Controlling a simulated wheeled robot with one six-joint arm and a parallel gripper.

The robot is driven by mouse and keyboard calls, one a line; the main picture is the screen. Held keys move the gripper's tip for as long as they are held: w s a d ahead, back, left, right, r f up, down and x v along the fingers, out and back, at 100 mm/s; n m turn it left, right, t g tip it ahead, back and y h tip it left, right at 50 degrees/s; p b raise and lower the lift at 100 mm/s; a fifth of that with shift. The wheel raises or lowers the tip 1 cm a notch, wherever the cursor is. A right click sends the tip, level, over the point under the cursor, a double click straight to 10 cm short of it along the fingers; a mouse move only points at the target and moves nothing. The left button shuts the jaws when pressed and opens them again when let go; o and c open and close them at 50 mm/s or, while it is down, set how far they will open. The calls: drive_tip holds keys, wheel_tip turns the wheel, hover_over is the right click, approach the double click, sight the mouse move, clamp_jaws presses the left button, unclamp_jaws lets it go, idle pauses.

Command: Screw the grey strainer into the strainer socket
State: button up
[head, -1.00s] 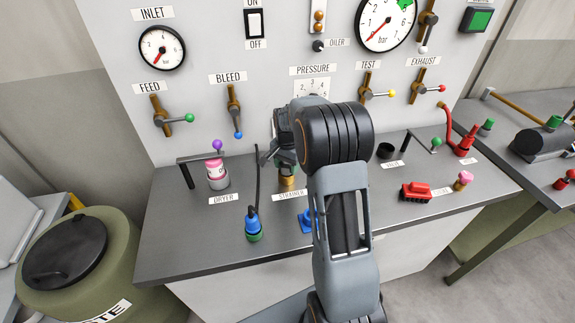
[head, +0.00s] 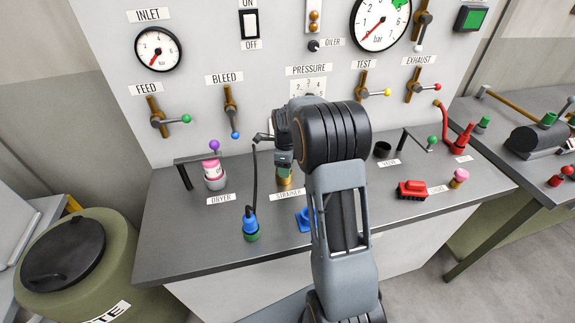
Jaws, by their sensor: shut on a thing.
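My gripper (head: 284,167) points down at the back of the bench, just above the brass strainer socket (head: 284,181), which stands behind the STRAINER label (head: 289,195). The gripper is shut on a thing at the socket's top. The grey strainer cannot be told apart from the grey gripper parts here, so how it sits in the socket is hidden. My wrist and forearm cover the area to the right of the socket.
The pink-banded dryer (head: 212,172) under a bracket stands left of the socket. A blue-and-green connector (head: 250,229) with a black hose stands in front left. A blue part (head: 305,220) lies in front, a red block (head: 412,190) right. Gauges and valve levers line the panel behind.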

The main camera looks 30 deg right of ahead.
drive_tip(key=shift+w+a, duration=0.1)
drive_tip(key=o, duration=1)
drive_tip(key=shift+o, duration=0.2)
drive_tip(key=r+n, duration=0.3)
drive_tip(key=s+r+n, duration=0.1)
drive_tip(key=r+n, duration=0.1)
drive_tip(key=r, duration=0.2)
drive_tip(key=r+n+b, duration=0.1)
drive_tip(key=r+n, duration=0.2)
drive_tip(key=shift+s+a+r+n, duration=0.25)
drive_tip(key=shift+n, duration=0.05)
drive_tip(key=s+a+n+t, duration=0.1)
drive_tip(key=s+a+n, duration=0.2)
drive_tip(key=s+n, duration=0.2)
drive_tip(key=s+a+n+t, duration=0.1)
drive_tip(key=s+a+n, duration=0.2)
drive_tip(key=s+n, duration=0.3)
drive_tip(key=s+a+r+n+t, duration=0.1)
drive_tip(key=s+a+n, duration=0.3)
drive_tip(key=s, duration=0.5)
drive_tip(key=shift+s+n+t, duration=0.15)
drive_tip(key=shift+n+t, duration=0.45)
drive_tip(key=shift+n, duration=0.5)
